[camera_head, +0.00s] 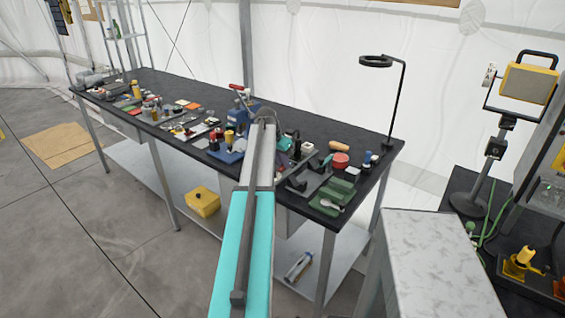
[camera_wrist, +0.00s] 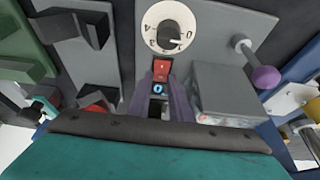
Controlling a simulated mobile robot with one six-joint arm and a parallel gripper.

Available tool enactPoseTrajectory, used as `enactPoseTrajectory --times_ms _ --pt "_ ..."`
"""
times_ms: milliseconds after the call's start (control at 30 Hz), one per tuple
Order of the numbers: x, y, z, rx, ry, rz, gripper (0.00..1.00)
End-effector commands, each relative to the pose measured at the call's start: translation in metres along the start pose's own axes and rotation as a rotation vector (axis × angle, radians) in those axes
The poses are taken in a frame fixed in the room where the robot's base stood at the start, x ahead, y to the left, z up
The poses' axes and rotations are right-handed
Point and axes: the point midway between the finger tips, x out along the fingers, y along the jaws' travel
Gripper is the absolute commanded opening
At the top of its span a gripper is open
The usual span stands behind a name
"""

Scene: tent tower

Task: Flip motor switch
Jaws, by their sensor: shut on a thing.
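The motor switch (camera_wrist: 161,70) shows in the wrist view as a small rocker with a red upper part and a dark lower part with a blue-white mark. It sits on a grey panel (camera_wrist: 205,50) below a white dial (camera_wrist: 165,28). My gripper (camera_wrist: 160,92) has purple fingers on both sides of the switch's lower part and is shut on it. The lower end of the switch is partly hidden between the fingers. In the head view my arm covers the switch and most of my gripper.
A purple-knobbed lever (camera_wrist: 264,78) and a grey box (camera_wrist: 225,92) are right of the switch. Dark brackets (camera_wrist: 75,28) stand left. The black workbench (camera_head: 330,133) is crowded with tools and parts. A ring lamp (camera_head: 376,61) rises at its right end.

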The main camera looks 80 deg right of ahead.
Motion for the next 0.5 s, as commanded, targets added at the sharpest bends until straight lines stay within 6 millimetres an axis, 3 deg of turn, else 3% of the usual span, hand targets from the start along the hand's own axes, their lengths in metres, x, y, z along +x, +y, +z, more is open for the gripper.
enactPoseTrajectory --times_ms 500 --pt "0.0025 0.0005 -0.0093 0.003 -0.176 0.004 0.00"
